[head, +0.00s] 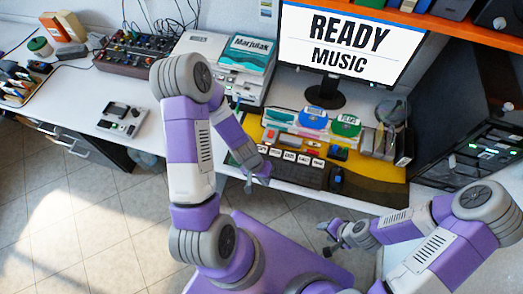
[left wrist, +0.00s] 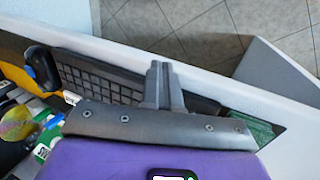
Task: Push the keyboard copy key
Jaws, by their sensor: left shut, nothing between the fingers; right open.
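The dark keyboard (head: 296,174) lies on the desk below the monitor, with a row of white-labelled keys (head: 289,156) along its far side. The labels are too small to read, so I cannot tell which is the copy key. My left gripper (head: 249,186) is shut and empty, over the keyboard's left end near the desk's front edge. In the left wrist view its closed fingers (left wrist: 161,78) stand in front of the keyboard (left wrist: 100,80) and hide part of it. I cannot tell whether they touch it. My right gripper (head: 325,239) is open and empty, in front of the desk.
A black mouse (head: 336,178) sits at the keyboard's right end. Disc cases (head: 312,119) stand behind the keyboard, below the monitor (head: 345,48). A mixer (head: 135,53) and a small device (head: 122,119) are on the left desk. Black shelves stand at the right.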

